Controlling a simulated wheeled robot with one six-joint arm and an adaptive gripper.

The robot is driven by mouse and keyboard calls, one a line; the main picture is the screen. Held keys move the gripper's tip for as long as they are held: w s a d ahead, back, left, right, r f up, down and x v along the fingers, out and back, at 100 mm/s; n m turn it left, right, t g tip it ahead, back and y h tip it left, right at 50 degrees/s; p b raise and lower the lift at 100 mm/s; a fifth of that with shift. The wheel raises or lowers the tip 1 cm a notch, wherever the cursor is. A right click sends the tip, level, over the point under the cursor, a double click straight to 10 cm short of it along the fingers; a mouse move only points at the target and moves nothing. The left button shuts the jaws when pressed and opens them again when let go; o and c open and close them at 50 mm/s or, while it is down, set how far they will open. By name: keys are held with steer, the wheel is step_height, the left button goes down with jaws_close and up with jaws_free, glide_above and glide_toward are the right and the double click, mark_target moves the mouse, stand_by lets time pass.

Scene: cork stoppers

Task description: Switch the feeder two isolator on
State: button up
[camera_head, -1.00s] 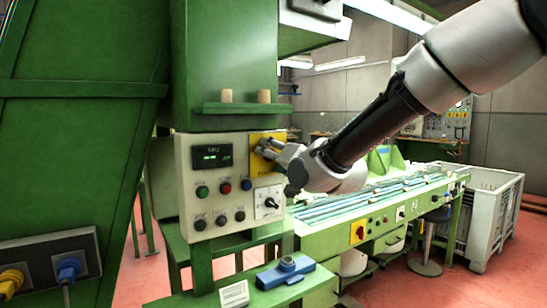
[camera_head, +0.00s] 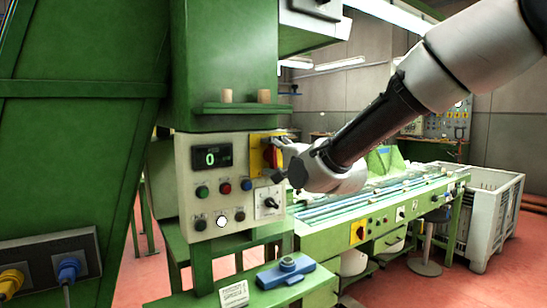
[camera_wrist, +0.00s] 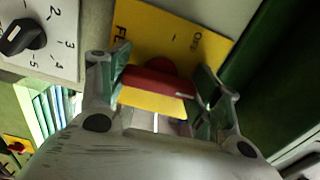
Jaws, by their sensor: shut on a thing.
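The isolator is a yellow plate (camera_head: 257,145) with a red rotary handle (camera_head: 270,158) at the upper right of the grey control panel (camera_head: 187,180). In the wrist view, the yellow plate (camera_wrist: 145,35) carries partly hidden lettering, and the red handle (camera_wrist: 158,82) spans the space between the fingers. My gripper (camera_wrist: 163,80) is shut on the handle, one finger at each end. In the head view my gripper (camera_head: 281,160) reaches the plate from the right and covers part of it. The panel display (camera_head: 211,157) reads a green 0, and a white lamp (camera_head: 221,222) is lit.
A selector dial (camera_head: 268,202) sits just below the plate; it also shows in the wrist view (camera_wrist: 22,38). Several push buttons lie left of it. Two corks (camera_head: 264,96) stand on the shelf above. A blue device (camera_head: 286,271) lies below.

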steer(key=shift+m, duration=0.4)
steer(key=o, duration=1)
steer(key=v, duration=1.2)
